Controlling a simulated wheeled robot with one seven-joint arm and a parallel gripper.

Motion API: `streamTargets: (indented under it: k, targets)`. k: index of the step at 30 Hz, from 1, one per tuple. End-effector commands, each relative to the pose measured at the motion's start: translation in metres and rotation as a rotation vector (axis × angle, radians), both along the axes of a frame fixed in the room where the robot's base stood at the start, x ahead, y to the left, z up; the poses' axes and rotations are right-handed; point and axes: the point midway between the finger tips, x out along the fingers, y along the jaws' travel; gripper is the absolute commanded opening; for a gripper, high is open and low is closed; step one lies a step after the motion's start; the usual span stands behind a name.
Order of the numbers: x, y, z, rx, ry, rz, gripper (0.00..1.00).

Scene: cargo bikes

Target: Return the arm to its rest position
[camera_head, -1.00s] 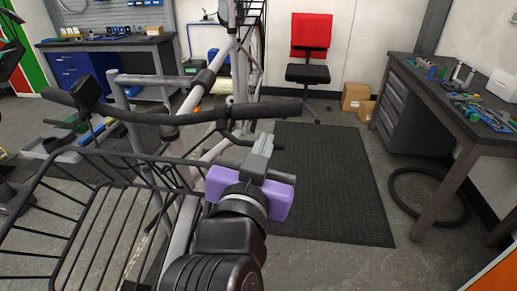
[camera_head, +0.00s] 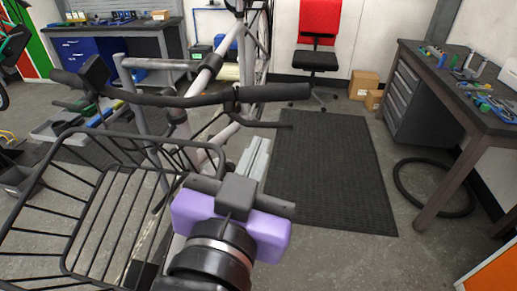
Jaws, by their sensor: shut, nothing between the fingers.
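My gripper (camera_head: 256,158) is in the lower middle of the head view, with a purple body and grey fingers pointing away from me. The fingers are together with nothing between them. It is just right of the bike's black wire basket (camera_head: 118,222) and below the black handlebar (camera_head: 195,98). My wrist hides part of what lies below it. I cannot tell whether the gripper touches the bike.
A dark mat (camera_head: 325,170) lies on open floor to the right. A workbench with tools (camera_head: 440,80) and a black tyre (camera_head: 432,188) are at right. A red and black chair (camera_head: 317,45) and cardboard boxes (camera_head: 363,85) stand at the back.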

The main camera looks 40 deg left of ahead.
Motion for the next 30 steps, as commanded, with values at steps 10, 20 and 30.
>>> streamTargets:
  k: [10,20,30]
  targets:
    - [0.000,0.000,0.000,0.000,-0.001,0.000,0.00]
    - [0.000,0.000,0.000,0.000,-0.001,0.000,0.00]
    - [-0.014,0.017,0.038,0.025,-0.166,0.091,0.00]
